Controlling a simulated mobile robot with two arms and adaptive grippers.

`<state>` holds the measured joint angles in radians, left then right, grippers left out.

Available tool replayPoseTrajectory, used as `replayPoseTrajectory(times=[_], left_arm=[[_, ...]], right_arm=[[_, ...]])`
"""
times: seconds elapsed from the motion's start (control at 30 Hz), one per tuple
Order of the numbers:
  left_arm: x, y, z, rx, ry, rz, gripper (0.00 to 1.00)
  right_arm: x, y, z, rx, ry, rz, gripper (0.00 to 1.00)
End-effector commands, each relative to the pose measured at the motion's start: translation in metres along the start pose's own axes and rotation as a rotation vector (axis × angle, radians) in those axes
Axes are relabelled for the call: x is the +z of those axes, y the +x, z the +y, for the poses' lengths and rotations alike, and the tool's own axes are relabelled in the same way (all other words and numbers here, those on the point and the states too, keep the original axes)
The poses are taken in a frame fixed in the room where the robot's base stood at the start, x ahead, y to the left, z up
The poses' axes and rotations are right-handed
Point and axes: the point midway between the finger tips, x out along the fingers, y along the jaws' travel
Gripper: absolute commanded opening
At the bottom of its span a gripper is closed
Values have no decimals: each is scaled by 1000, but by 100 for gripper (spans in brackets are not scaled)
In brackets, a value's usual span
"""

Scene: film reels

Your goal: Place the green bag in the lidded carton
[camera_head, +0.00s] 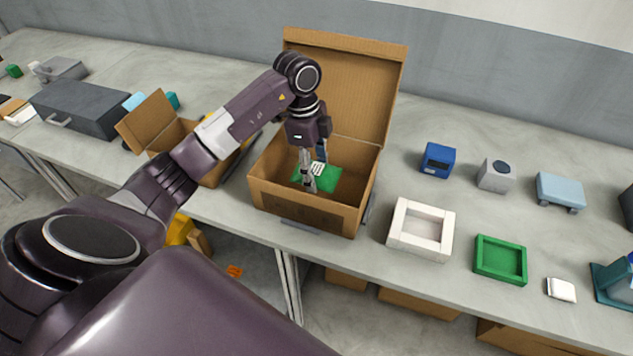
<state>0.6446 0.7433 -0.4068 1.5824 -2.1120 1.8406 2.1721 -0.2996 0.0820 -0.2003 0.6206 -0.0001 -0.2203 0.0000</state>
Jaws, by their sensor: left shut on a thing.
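The lidded carton (305,205) is a brown cardboard box on the table, with its lid (365,85) standing open at the back. My left gripper (311,182) reaches down into it from above. It is shut on the green bag (325,182), a flat green thing with a white label. The bag is inside the carton's walls, low over its floor; I cannot tell whether it touches the floor. The gripper fingers hide part of the bag. My right gripper is not in view.
A second open cardboard box (150,118) stands left of the carton, partly behind my left arm. A white square tray (397,235) and a green tray (478,263) are to the right. A blue device (438,160) and a grey block (496,176) stand behind them.

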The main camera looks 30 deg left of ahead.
Motion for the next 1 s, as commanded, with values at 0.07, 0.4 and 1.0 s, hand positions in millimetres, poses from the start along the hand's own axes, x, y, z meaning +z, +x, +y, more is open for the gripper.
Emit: replayPoseTrajectory(times=[0.07,0.4,1.0], left_arm=[[0,5,0,0,1,2,21],[6,44,0,2,0,1,21],[8,51,0,-1,1,0,68]], right_arm=[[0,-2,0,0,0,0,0],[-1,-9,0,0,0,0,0],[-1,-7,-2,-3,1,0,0]])
